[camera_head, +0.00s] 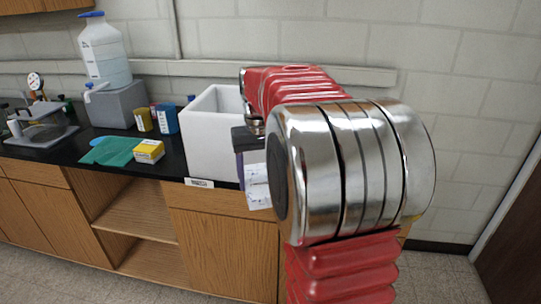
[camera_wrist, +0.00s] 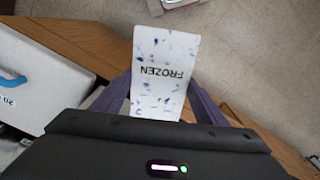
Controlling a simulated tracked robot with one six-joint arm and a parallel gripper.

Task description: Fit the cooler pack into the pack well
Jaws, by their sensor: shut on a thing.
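The cooler pack is a white, flat slab with blue specks and the word FROZEN; it shows in the wrist view (camera_wrist: 158,85) and in the head view (camera_head: 257,186). My gripper (camera_wrist: 160,100) is shut on it, with one purple finger at each side. In the head view my gripper (camera_head: 245,160) is partly behind my arm, and the pack hangs from it in front of the counter edge, beside the white box (camera_head: 200,140). The white box is open at the top. No pack well can be made out; the inside of the box is mostly hidden.
A white object with a blue handle (camera_wrist: 12,80) lies left in the wrist view. Open floor lies below the pack.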

